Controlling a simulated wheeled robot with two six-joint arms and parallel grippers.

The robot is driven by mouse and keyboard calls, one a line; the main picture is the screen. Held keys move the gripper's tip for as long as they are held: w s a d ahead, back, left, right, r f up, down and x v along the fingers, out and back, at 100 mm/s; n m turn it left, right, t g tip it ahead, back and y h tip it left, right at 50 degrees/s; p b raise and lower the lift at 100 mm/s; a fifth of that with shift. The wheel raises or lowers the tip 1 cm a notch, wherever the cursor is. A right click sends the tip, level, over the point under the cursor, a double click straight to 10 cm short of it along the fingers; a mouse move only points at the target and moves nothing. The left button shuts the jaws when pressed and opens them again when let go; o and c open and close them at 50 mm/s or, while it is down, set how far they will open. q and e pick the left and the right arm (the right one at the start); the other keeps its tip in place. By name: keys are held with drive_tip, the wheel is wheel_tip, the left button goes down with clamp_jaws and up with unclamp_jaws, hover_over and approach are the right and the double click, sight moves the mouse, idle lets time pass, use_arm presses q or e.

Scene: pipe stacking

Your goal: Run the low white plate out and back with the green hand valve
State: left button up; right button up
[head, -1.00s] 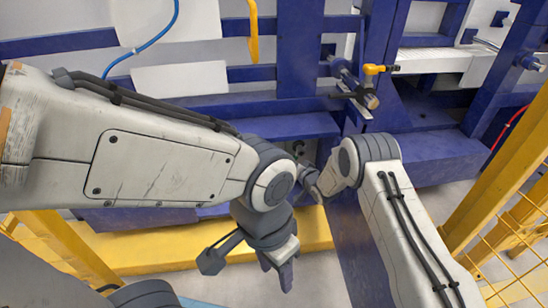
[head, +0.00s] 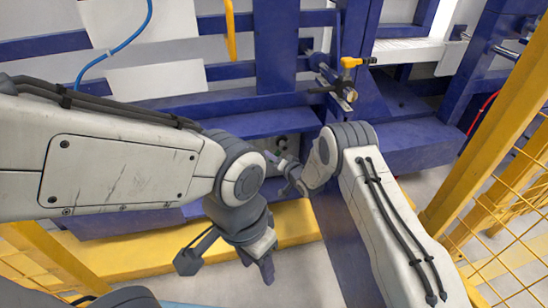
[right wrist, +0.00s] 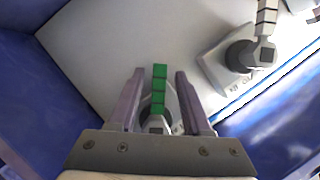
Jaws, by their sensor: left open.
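The green hand valve (right wrist: 159,90) shows in the right wrist view as an upright green bar handle on a pale panel. My right gripper (right wrist: 159,85) has its two fingers apart, one on each side of the handle, with a gap on both sides. In the head view my right gripper (head: 280,166) is at the recess in the blue frame, and the valve cannot be made out there. The low white plate (head: 155,82) hangs at upper left in the head view, below another white plate (head: 138,20). My left gripper (head: 228,262) is open and empty, low over the floor.
A second valve (right wrist: 245,55) with a pale handle is to the right of the green one. A yellow-handled valve (head: 352,62) is on the blue frame (head: 275,50). A yellow mesh fence (head: 500,190) stands at right.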

drive_tip(key=p+v, duration=0.4)
drive_tip(key=v, duration=0.3)
drive_tip(key=shift+s, duration=0.2)
drive_tip(key=shift+d+r, duration=0.1)
idle(1.0)
